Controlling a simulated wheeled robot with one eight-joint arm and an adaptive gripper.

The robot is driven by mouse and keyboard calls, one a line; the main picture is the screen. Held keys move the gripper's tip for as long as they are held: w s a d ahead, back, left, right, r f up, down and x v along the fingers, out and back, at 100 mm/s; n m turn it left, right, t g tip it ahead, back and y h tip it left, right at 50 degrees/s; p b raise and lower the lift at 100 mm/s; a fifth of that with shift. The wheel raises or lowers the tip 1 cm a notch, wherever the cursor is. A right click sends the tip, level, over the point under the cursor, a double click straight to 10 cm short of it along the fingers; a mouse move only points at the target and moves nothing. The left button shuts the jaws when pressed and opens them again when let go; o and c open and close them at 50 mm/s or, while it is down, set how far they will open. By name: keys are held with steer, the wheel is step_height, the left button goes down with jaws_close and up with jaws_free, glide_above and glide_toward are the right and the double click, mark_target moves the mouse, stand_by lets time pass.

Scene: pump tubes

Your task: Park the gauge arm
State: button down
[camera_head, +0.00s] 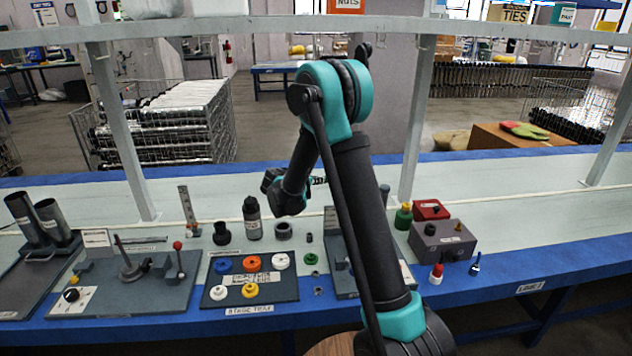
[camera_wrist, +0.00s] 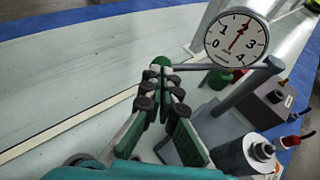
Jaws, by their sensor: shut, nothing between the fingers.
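The gauge, a round white dial (camera_wrist: 236,39) with a red needle and numbers 0 to 4, shows at the upper right of the wrist view. It sits above a grey horizontal bar (camera_wrist: 215,67) that joins a slanting grey post (camera_wrist: 248,90). My gripper (camera_wrist: 162,76) is shut and empty, its fingertips by the bar's left end. A green rounded knob (camera_wrist: 161,61) shows just beyond the tips; I cannot tell whether they touch it. In the head view my own arm hides the gauge and most of its grey base plate (camera_head: 345,287).
A grey box (camera_head: 442,240) with a red block (camera_head: 431,209) and a green bottle (camera_head: 403,216) stand to the right. A tray of coloured rings (camera_head: 252,300) lies left of my arm, with a dark bottle (camera_head: 252,219) behind it. The conveyor behind (camera_head: 510,195) is clear.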

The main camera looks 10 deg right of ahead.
steer(key=shift+w+d, duration=0.2)
steer(key=shift+w, duration=0.4)
steer(key=shift+w+d, duration=0.2)
steer(key=shift+w, duration=0.35)
steer(key=shift+r, duration=0.1)
